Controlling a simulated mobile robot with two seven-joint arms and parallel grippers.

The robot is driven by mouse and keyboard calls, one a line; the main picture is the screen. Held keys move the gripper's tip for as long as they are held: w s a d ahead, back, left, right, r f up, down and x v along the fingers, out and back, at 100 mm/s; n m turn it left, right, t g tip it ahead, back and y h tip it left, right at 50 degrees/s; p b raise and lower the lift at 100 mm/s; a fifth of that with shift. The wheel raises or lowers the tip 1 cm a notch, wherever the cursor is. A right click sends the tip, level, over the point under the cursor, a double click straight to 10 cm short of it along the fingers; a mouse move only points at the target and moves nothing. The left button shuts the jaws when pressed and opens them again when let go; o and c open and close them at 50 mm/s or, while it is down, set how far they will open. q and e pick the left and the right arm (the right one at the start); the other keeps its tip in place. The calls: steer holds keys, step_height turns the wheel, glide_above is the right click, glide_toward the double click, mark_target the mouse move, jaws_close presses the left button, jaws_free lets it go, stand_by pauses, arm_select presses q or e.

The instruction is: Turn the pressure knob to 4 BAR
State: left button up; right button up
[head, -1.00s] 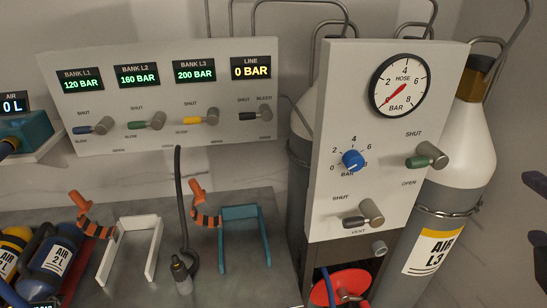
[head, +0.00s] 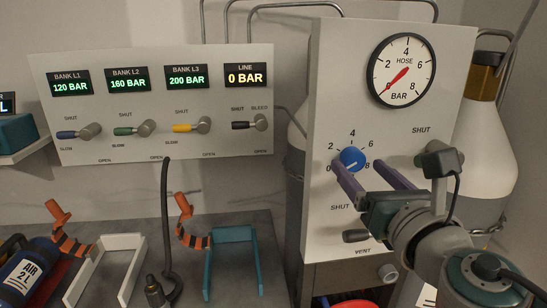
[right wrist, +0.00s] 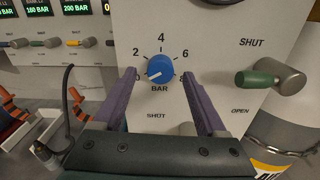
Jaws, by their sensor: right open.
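The blue pressure knob (head: 352,159) sits on the white upright panel, ringed by numbers from 0 upward. It also shows in the right wrist view (right wrist: 160,69), where its white mark points down-left, towards 0. My right gripper (head: 359,166) is open in front of the panel. In the right wrist view its two purple fingers (right wrist: 158,75) stand on either side of the knob, with gaps to it. Whether the fingertips reach the knob's depth I cannot tell. The hose gauge (head: 402,70) above has its red needle towards 0. My left gripper is not in view.
The green-handled shut/open valve (right wrist: 259,79) is right of the knob. A dark vent lever (head: 356,236) is below it, partly behind my arm. The bank panel (head: 150,148) with several levers stands left; its line display (head: 245,75) reads 0 BAR. A cylinder (head: 485,150) stands right.

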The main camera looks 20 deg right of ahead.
steer(key=shift+x, duration=1)
jaws_close()
